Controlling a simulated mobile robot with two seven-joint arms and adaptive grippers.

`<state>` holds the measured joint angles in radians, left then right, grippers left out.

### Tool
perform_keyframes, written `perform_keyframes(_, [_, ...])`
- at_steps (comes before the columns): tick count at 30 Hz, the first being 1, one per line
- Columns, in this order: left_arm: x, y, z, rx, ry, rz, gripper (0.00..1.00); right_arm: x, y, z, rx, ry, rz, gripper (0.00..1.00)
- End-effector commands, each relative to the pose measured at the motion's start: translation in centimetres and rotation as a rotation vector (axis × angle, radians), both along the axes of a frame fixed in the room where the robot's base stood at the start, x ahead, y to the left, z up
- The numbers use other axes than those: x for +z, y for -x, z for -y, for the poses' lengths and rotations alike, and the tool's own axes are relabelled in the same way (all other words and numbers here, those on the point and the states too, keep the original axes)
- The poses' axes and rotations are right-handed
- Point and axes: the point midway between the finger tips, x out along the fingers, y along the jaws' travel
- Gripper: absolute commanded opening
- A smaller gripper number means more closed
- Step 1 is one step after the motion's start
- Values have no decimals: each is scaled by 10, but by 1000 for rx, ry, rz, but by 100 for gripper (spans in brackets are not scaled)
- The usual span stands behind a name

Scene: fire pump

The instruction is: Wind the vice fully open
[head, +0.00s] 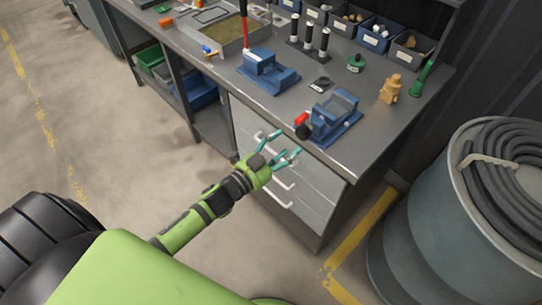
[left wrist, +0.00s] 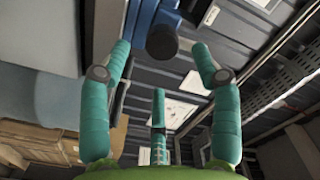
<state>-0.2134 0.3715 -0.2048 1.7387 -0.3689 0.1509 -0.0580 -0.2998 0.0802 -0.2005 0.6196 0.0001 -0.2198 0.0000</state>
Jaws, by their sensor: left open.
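The blue vice (head: 336,118) stands near the front edge of the grey workbench, with a red and black handle (head: 302,124) at its front left. In the left wrist view a blue body (left wrist: 150,20) with a dark round end (left wrist: 162,42) shows at the top, between and beyond my fingertips. My left gripper (head: 281,146) is open and empty, in front of the bench drawers, a little short of the handle and apart from it. Its teal fingers (left wrist: 160,55) are spread in the left wrist view. How far the vice jaws are apart is too small to tell. My right gripper is not in view.
A second blue fixture (head: 266,70) sits further left on the workbench (head: 300,97). Small bins (head: 374,35), black cylinders, a brass fitting (head: 390,88) and a green nozzle (head: 422,78) stand behind. A large drum with coiled hose (head: 440,215) is at right. Floor at left is clear.

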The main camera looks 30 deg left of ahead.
Motion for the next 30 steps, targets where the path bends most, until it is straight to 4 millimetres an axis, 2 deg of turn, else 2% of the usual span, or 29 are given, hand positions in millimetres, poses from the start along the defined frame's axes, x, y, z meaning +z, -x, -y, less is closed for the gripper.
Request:
perform_keyframes(3, [-1, 23, -8, 0, -1, -3, 63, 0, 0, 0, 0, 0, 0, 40])
perform_keyframes(9, [-1, 44, -16, 1, -1, -2, 63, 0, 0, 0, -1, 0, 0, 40])
perform_keyframes(28, [-1, 48, -18, 1, -2, -2, 63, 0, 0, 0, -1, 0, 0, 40])
perform_keyframes(30, [-5, 48, -19, 6, 1, -13, 63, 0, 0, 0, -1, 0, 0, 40])
